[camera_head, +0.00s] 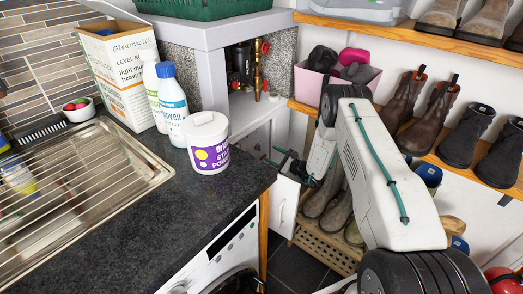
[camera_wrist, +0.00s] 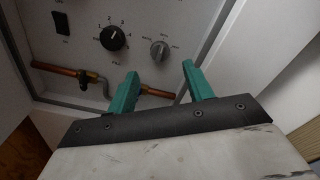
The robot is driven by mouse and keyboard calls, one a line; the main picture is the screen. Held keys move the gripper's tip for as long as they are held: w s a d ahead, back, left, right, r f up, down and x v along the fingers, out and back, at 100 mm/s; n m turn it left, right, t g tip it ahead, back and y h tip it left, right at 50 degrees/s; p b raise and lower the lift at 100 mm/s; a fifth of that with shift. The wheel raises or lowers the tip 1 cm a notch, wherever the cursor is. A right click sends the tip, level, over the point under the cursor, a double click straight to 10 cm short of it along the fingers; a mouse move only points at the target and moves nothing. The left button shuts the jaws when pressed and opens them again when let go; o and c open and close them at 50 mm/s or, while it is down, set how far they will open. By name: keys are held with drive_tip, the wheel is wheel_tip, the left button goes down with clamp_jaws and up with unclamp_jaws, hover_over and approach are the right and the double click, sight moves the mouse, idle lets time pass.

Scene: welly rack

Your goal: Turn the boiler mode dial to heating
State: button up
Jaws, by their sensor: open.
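In the wrist view, a white boiler panel (camera_wrist: 185,18) carries two dials. The grey dial (camera_wrist: 159,51) has small word labels around it that are too blurred to read; I take it as the mode dial, and cannot tell which label it points to. The black dial (camera_wrist: 113,38) to its left has numbers around it. My gripper (camera_wrist: 158,77) is open, its two green fingers apart and empty, below the grey dial in the picture and not touching it. In the head view my gripper (camera_head: 283,160) is beside the counter end, and the dials are hidden.
A black switch (camera_wrist: 61,23) is at the panel's left. Copper pipes (camera_wrist: 62,72) with a valve run below the dials. White walls flank the panel closely. In the head view, a white tub (camera_head: 207,142) stands near the counter's end, and boot shelves (camera_head: 440,150) are at right.

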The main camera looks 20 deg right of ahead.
sight(260, 148)
drive_tip(key=x, duration=0.7)
drive_tip(key=c, duration=1)
